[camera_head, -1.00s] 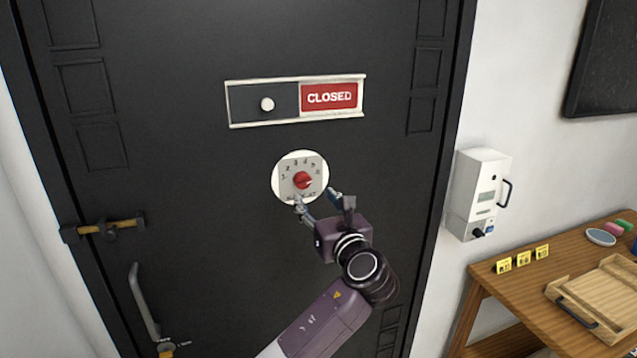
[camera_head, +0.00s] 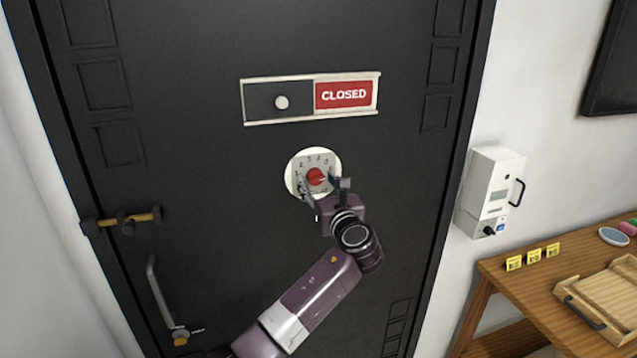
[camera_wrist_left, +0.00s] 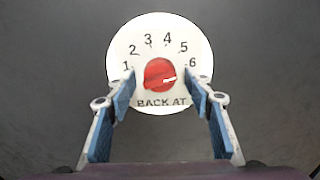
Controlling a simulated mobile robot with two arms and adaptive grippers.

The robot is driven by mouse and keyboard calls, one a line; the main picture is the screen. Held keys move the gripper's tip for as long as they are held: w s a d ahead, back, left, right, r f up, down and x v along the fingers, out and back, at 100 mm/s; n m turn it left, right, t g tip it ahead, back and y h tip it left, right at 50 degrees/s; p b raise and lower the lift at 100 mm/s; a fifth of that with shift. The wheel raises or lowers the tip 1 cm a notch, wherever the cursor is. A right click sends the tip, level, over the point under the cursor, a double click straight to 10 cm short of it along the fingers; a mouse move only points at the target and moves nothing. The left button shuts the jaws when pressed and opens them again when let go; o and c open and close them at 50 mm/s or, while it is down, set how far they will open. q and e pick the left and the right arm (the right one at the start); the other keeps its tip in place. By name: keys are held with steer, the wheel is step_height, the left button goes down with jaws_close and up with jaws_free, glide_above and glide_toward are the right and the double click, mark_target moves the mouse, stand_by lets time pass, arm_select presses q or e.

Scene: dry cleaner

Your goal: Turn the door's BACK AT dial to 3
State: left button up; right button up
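The BACK AT dial has a red knob (camera_head: 316,177) on a pale round plate (camera_head: 293,184) on the dark door, below the CLOSED slider sign (camera_head: 345,95). In the left wrist view the red knob (camera_wrist_left: 160,75) has numbers 1 to 6 arched above it, and its white mark points right, toward the 6. My left gripper (camera_head: 319,188) is at the dial. In the left wrist view its blue-padded fingers (camera_wrist_left: 160,92) are spread apart below and to either side of the knob, with nothing between them gripped. My right gripper is not in view.
A door handle (camera_head: 158,295) and a brass latch (camera_head: 125,220) are on the door's left side. A white box (camera_head: 494,185) hangs on the right wall. A wooden table (camera_head: 530,285) with yellow tags and a tray stands at the right.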

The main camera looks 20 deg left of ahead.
arm_select(q)
steer(key=c, duration=1.1)
steer(key=n+b, duration=0.3)
steer(key=n, duration=0.1)
steer(key=shift+f, duration=0.2)
steer(key=n+b, duration=0.4)
steer(key=n, duration=0.1)
steer(key=shift+d, duration=0.1)
steer(key=n+b, duration=0.4)
steer(key=n, duration=0.1)
steer(key=shift+r+n, duration=0.1)
steer(key=shift+n, duration=0.3)
steer(key=shift+r+n+b, duration=0.15)
steer(key=shift+n+b, duration=1.15)
steer(key=shift+n, duration=0.2)
